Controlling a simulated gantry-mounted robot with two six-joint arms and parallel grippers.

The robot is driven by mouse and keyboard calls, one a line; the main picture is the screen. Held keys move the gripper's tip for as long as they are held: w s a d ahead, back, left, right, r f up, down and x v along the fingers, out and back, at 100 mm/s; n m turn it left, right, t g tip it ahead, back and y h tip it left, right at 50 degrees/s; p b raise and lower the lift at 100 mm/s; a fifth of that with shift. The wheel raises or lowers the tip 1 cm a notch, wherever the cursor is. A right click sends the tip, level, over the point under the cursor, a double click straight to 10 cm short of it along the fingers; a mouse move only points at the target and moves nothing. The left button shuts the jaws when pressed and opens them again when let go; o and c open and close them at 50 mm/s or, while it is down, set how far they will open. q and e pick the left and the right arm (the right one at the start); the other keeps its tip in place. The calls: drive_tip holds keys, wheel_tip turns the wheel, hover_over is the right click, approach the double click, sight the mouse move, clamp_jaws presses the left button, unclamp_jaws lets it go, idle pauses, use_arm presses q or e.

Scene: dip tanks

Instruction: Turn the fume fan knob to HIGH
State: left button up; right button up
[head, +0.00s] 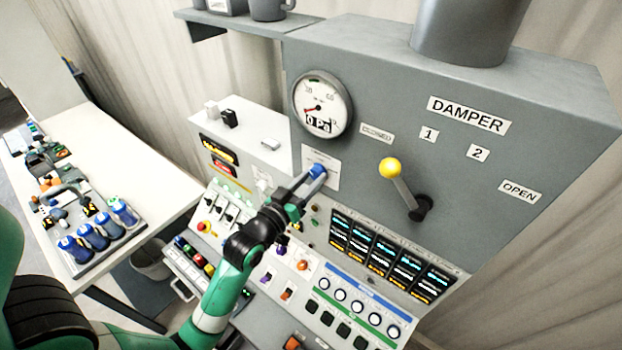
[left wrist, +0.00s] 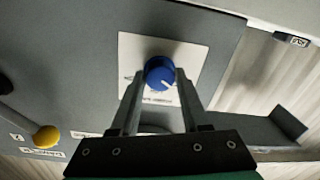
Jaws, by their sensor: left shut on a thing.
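The fume fan knob is a round blue knob (head: 317,170) with a white pointer line, on a pale label plate (head: 331,182) on the grey panel. My left gripper (head: 310,178) reaches up to it and is shut on it. In the left wrist view the blue knob (left wrist: 159,73) sits between the two fingertips (left wrist: 160,78), with its white line toward the lower right of that picture. The writing on the plate is too small to read, so I cannot tell which setting the line marks. My right gripper does not show.
A round pressure gauge (head: 322,104) reading 0 Pa is above the knob. A damper lever with a yellow ball (head: 390,168) sticks out to the right. Dark displays (head: 391,257) and buttons lie below. A white table (head: 130,160) with bottles stands at left.

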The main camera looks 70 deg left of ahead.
use_arm(q)
clamp_jaws()
drive_tip(key=m, duration=0.5)
drive_tip(key=shift+m, duration=0.3)
drive_tip(key=m, duration=0.3)
drive_tip(key=shift+m, duration=0.3)
drive_tip(key=m, duration=0.2)
drive_tip(key=shift+m+t, duration=0.3)
drive_tip(key=shift+m, duration=0.1)
drive_tip(key=m+b, duration=0.1)
drive_tip(key=m, duration=0.5)
drive_tip(key=shift+a+m, duration=0.1)
drive_tip(key=shift+m, duration=0.2)
drive_tip(key=m+b, duration=0.2)
drive_tip(key=m, duration=0.3)
drive_tip(key=shift+m+h, duration=0.3)
drive_tip(key=shift+m, duration=0.1)
